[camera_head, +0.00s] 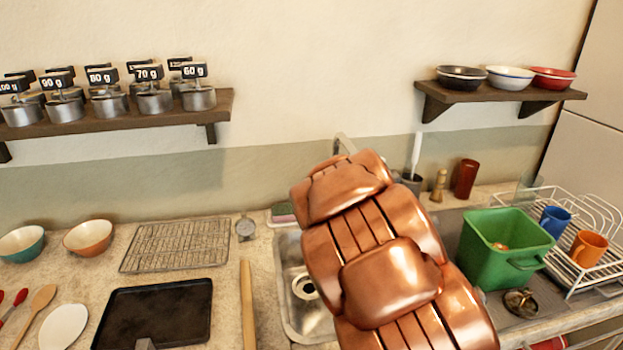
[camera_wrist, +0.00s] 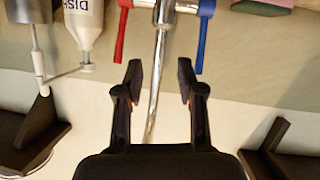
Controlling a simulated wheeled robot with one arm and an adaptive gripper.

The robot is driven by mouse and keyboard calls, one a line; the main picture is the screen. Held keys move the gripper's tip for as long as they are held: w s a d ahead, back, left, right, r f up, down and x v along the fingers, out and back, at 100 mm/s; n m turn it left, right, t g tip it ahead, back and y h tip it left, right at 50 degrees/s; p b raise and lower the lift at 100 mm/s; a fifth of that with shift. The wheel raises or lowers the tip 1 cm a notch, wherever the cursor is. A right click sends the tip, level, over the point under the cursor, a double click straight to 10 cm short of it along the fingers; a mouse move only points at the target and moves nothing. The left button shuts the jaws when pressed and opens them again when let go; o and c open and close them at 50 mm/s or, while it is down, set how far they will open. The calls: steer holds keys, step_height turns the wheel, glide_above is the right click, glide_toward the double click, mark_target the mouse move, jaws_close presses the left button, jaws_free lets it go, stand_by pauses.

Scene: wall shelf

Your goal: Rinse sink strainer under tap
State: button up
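The sink (camera_head: 290,262) is at the centre of the head view, with a round drain (camera_head: 305,287) showing in it; my copper arm hides much of the basin. A small round dark metal piece (camera_head: 520,302), which looks like the strainer, lies on the drainboard in front of the green bin. The tap (camera_head: 342,143) shows only as a bit of spout above my arm. In the wrist view the tap's spout (camera_wrist: 163,48) and its red (camera_wrist: 120,32) and blue (camera_wrist: 203,38) handles show. My gripper (camera_wrist: 160,75) is open and empty, its fingers either side of the spout in the picture; contact cannot be told.
A green bin (camera_head: 490,265) and a dish rack (camera_head: 590,270) with mugs stand right of the sink. A dish-soap bottle (camera_wrist: 84,25) is beside the tap. A dark tray (camera_head: 165,315) and wire rack (camera_head: 180,245) lie left.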

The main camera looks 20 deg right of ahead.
steer(key=shift+w+a+r+n+t+y+p, duration=0.1)
steer(key=shift+w+a+n+t+y+p, duration=0.6)
steer(key=shift+w, duration=1.6)
steer(key=shift+w+a+r+n+t+y+p, duration=0.1)
steer(key=shift+w+a+n+t+y+p, duration=0.25)
steer(key=shift+w+t+y, duration=1.25)
steer(key=shift+w+a+n+t+p, duration=0.1)
steer(key=shift+w+a+n+p, duration=0.45)
steer(key=shift+w, duration=2.45)
steer(key=shift+a, duration=0.15)
jaws_close()
